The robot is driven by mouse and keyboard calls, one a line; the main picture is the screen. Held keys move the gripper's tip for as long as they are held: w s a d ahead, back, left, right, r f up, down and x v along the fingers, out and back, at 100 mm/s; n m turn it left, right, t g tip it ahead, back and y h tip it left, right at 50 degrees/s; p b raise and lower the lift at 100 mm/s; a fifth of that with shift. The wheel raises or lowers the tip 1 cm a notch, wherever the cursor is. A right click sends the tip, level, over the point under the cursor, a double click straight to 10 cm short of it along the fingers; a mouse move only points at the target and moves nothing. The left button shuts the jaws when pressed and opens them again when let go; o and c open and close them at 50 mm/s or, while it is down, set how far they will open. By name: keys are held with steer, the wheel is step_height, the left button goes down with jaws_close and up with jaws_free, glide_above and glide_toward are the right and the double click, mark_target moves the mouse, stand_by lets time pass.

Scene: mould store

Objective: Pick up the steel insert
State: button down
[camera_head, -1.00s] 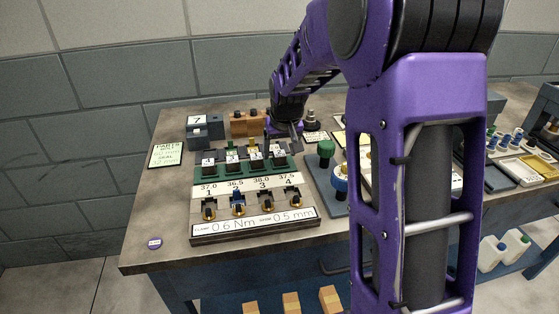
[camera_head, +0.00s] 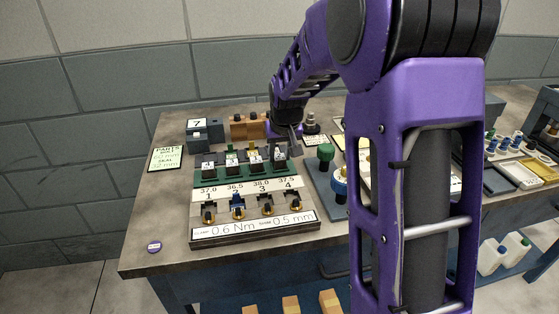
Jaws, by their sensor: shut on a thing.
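My gripper (camera_head: 294,138) hangs over the back right of the bench, just behind the right end of the green rack (camera_head: 250,180). It is small and partly hidden by my own wrist. It is shut on a small grey piece (camera_head: 297,146) that looks like the steel insert, but its shape is hard to tell. The rack carries several dark blocks with coloured tops. A stepped steel cylinder (camera_head: 310,120) stands on the bench just right of my gripper, apart from it.
A sloped board (camera_head: 255,230) with several clamps and numbered places stands in front of the rack. An orange-brown block (camera_head: 246,127) and a grey block marked 7 (camera_head: 205,130) stand behind. The bench's left side is mostly clear.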

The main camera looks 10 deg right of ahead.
mark_target(280, 158)
steer(key=shift+r, duration=0.1)
step_height(280, 158, up, 13)
steer(key=p, duration=0.4)
stand_by(0.5)
